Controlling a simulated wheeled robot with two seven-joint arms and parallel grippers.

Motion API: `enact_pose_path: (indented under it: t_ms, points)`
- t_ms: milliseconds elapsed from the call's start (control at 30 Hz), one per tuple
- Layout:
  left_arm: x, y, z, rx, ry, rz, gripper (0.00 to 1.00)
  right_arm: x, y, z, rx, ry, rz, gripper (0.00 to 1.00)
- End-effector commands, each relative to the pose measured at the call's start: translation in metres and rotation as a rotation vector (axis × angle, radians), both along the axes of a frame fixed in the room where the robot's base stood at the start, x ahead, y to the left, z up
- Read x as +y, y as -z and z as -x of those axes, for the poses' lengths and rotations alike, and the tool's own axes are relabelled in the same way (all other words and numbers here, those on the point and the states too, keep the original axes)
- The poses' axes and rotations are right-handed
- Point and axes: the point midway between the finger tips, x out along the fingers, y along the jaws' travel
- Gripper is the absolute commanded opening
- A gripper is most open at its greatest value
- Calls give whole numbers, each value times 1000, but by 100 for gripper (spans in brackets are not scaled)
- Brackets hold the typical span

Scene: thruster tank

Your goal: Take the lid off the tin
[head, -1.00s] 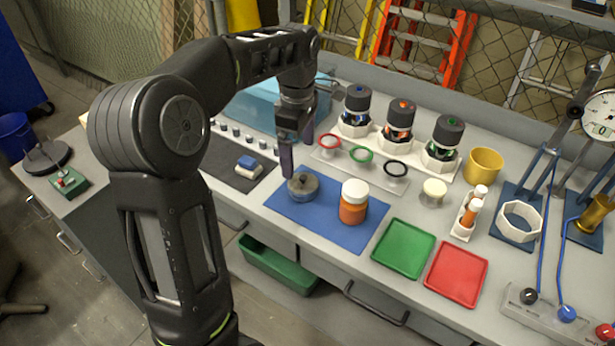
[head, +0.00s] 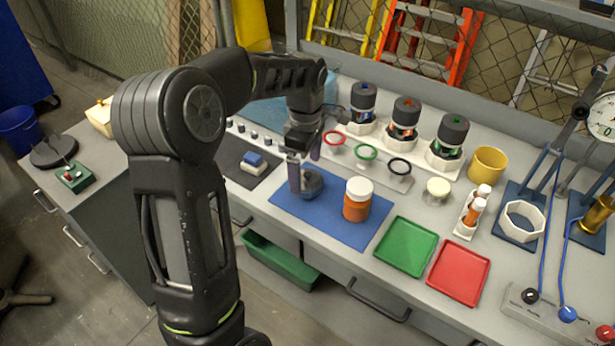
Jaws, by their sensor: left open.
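The tin (head: 312,188) is a small, round, dark grey can standing on the blue mat (head: 345,233). Its top is partly hidden by my gripper, so I cannot clearly make out the lid. My left gripper (head: 305,172) points down at the tin from above, open. One finger is in front of the tin's near left side, and the other is behind it towards the back. I cannot tell whether either finger touches it. My right gripper is not in view.
An orange jar with a white cap (head: 357,200) stands close to the right of the tin. A green tray (head: 406,247) and a red tray (head: 458,273) lie further right. A ring stand (head: 366,153) and several dark-capped units are behind.

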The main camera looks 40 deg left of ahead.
Motion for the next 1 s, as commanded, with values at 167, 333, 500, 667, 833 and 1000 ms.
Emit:
enact_pose_path:
  t_ms: [167, 333, 500, 667, 833, 1000]
  points:
    - [0, 18, 0, 0, 0, 0, 95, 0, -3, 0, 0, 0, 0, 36]
    - [0, 19, 0, -1, 0, 0, 95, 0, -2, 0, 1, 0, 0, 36]
    - [0, 19, 0, -1, 0, 0, 95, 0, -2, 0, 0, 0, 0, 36]
    - [0, 19, 0, -1, 0, 0, 95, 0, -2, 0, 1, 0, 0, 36]
    - [0, 19, 0, -1, 0, 0, 90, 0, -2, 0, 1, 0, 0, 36]
    - [0, 19, 0, -1, 0, 0, 76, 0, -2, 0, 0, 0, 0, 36]
